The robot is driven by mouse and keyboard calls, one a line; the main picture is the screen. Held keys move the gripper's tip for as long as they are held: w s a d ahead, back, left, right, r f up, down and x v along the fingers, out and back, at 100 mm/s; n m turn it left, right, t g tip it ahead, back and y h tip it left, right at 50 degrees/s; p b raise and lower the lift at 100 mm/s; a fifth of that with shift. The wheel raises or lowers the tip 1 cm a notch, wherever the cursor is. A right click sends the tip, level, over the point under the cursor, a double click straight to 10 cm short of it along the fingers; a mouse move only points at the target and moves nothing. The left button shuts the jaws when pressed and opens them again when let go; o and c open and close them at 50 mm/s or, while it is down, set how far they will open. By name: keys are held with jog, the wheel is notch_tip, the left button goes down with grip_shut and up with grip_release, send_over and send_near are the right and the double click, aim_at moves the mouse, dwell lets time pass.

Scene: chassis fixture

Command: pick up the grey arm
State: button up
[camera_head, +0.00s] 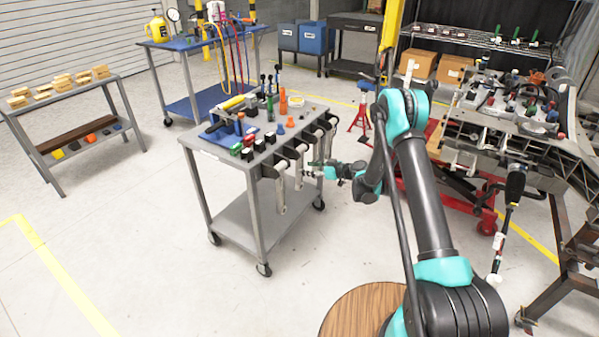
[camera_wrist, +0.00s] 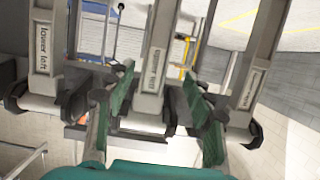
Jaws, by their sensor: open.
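Several grey arms hang in a row from the side of the grey cart; the nearest grey arm (camera_head: 281,190) and another grey arm (camera_head: 299,168) show in the head view. My gripper (camera_head: 312,171) is beside this row. In the wrist view, a middle grey arm (camera_wrist: 153,75) labelled "lower left" stands between the two green-padded fingers of my gripper (camera_wrist: 160,78). The fingers are open, one on each side of it; I cannot tell whether either touches it. Another grey arm (camera_wrist: 42,50) labelled "lower left" is at the left, and a third (camera_wrist: 252,75) is at the right.
The grey cart (camera_head: 225,213) carries colored blocks, orange cones and tools on top. Neighboring arms stand close to both fingers. A red stand (camera_head: 360,118) is behind my arm, and a chassis fixture (camera_head: 510,130) is at the right.

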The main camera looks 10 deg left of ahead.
aim_at(302, 166)
jog(key=shift+w+x, duration=0.2)
jog(key=shift+x, duration=1.2)
jog(key=shift+w+x, duration=0.2)
jog(key=shift+x, duration=1.15)
jog(key=shift+d+r, duration=0.1)
jog(key=shift+r, duration=0.1)
grip_shut()
